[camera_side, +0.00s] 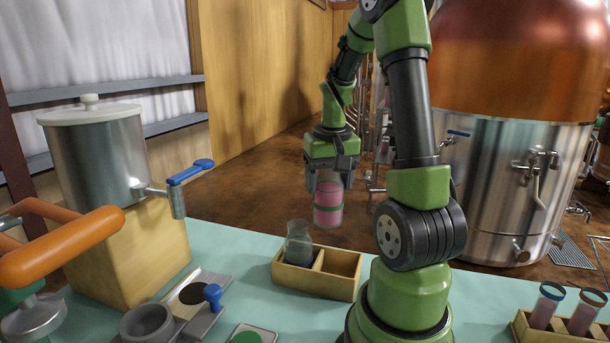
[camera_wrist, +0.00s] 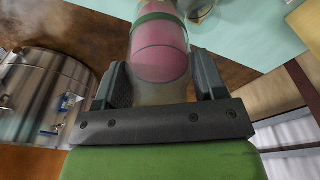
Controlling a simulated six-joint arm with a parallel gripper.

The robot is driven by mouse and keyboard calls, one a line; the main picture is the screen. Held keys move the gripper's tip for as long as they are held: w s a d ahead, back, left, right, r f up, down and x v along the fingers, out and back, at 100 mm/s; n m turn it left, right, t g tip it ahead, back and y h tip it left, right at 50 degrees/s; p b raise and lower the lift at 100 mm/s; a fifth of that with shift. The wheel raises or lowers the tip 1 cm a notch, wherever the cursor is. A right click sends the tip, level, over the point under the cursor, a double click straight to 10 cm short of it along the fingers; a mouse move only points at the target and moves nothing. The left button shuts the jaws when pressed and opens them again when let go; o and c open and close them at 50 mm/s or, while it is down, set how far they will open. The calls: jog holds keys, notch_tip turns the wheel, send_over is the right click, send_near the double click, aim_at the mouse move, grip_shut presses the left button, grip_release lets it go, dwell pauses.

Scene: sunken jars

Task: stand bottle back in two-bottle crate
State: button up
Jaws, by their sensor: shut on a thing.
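A bottle with pink contents and a green band (camera_side: 328,204) is held upright in my gripper (camera_side: 331,170), in the air above and behind the crate. In the wrist view the bottle (camera_wrist: 160,52) sits between the two fingers of my gripper (camera_wrist: 160,85). The wooden two-bottle crate (camera_side: 308,281) stands on the pale green table. Its left compartment holds a clear bottle (camera_side: 299,243); its right compartment (camera_side: 341,263) looks empty. In the wrist view a blurred part of a clear thing shows at the top, beyond the held bottle.
A steel pot with a tap (camera_side: 103,160) stands on a wooden block at left. An orange-handled device (camera_side: 60,245) and metal trays (camera_side: 185,300) are at the front left. A rack with two tubes (camera_side: 565,325) is at the right. Bare table lies left of the crate.

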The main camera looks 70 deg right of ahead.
aim_at(339, 219)
jog(key=shift+s+a+f, duration=0.5)
jog(key=shift+s+f, duration=0.25)
jog(key=shift+f, duration=0.15)
jog(key=shift+s+a+f, duration=0.45)
jog(key=shift+s+f, duration=0.3)
jog(key=shift+f, duration=0.15)
notch_tip(339, 219, down, 8)
jog(key=shift+f, duration=0.25)
jog(key=shift+f, duration=0.5)
jog(key=o, duration=1.3)
jog(key=shift+r, duration=0.15)
notch_tip(339, 219, up, 16)
jog(key=a, duration=0.1)
jog(key=shift+s+f, duration=0.2)
jog(key=shift+s, duration=0.1)
